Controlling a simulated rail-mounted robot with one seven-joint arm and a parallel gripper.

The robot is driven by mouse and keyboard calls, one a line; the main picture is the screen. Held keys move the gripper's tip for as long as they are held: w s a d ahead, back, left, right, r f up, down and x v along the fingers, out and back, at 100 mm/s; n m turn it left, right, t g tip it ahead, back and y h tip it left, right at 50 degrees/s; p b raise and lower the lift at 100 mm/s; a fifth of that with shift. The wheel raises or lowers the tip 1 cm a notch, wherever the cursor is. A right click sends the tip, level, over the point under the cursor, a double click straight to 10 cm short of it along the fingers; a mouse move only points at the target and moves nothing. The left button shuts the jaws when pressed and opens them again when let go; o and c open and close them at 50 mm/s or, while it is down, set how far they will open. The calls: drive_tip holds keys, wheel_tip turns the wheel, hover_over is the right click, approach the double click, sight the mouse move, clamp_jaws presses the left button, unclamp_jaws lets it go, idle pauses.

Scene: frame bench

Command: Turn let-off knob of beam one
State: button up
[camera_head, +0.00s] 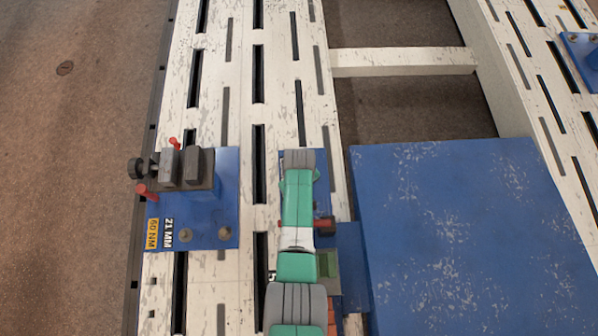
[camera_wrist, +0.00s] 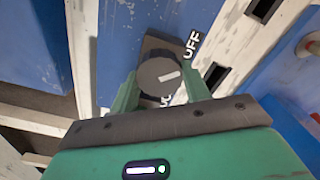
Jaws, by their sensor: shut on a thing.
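The let-off knob (camera_wrist: 158,76) is a dark round knob with a short white mark on its face, seen in the wrist view on a dark square base. A white "OFF" label (camera_wrist: 192,46) stands beside it, with other lettering partly covered. My gripper (camera_wrist: 160,90) has its green fingers on either side of the knob and is shut on it. In the head view my green and grey arm runs up over a blue plate (camera_head: 322,172) on the slotted white beam (camera_head: 232,60); the knob and fingertips are hidden there.
Left of my arm, a blue plate (camera_head: 207,232) carries a dark block with red handles and "21 MM" and "50 NM" labels. A large blue panel (camera_head: 460,235) lies close on the right. A white crossbar (camera_head: 400,62) joins the beams. Another blue fixture (camera_head: 580,50) sits at upper right.

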drive_tip(key=m, duration=0.4)
drive_tip(key=shift+m, duration=2.2)
drive_tip(key=o, duration=1)
wheel_tip(320, 180, up, 8)
drive_tip(key=p, duration=0.5)
drive_tip(key=shift+p, duration=0.3)
drive_tip(key=shift+f, duration=0.1)
